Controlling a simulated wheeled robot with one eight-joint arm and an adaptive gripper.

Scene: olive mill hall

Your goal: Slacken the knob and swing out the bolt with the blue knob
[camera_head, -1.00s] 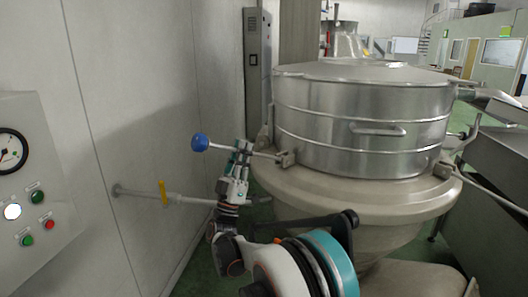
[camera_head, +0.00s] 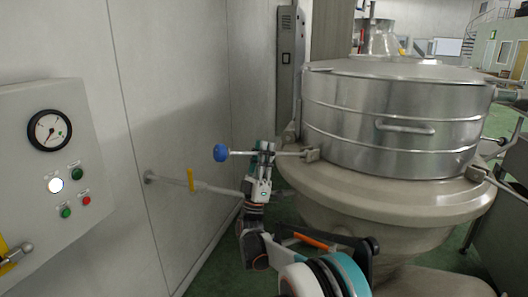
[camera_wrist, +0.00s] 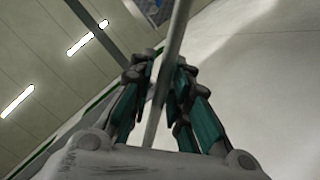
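The bolt (camera_head: 289,154) is a thin metal rod with a blue knob (camera_head: 221,153) at its left end. Its right end meets a bracket (camera_head: 312,155) on the side of the steel drum (camera_head: 350,105). The rod sticks out to the left, roughly level and clear of the drum. My gripper (camera_head: 263,153) is at the rod, between knob and bracket. In the wrist view, my gripper's dark and teal fingers (camera_wrist: 165,70) close in from both sides of the rod (camera_wrist: 177,35). The knob is outside the wrist view, and finger contact is partly hidden.
A control panel (camera_head: 30,190) with a gauge (camera_head: 50,130) and buttons is on the left wall. The vessel's wide beige rim (camera_head: 400,205) lies right of my gripper.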

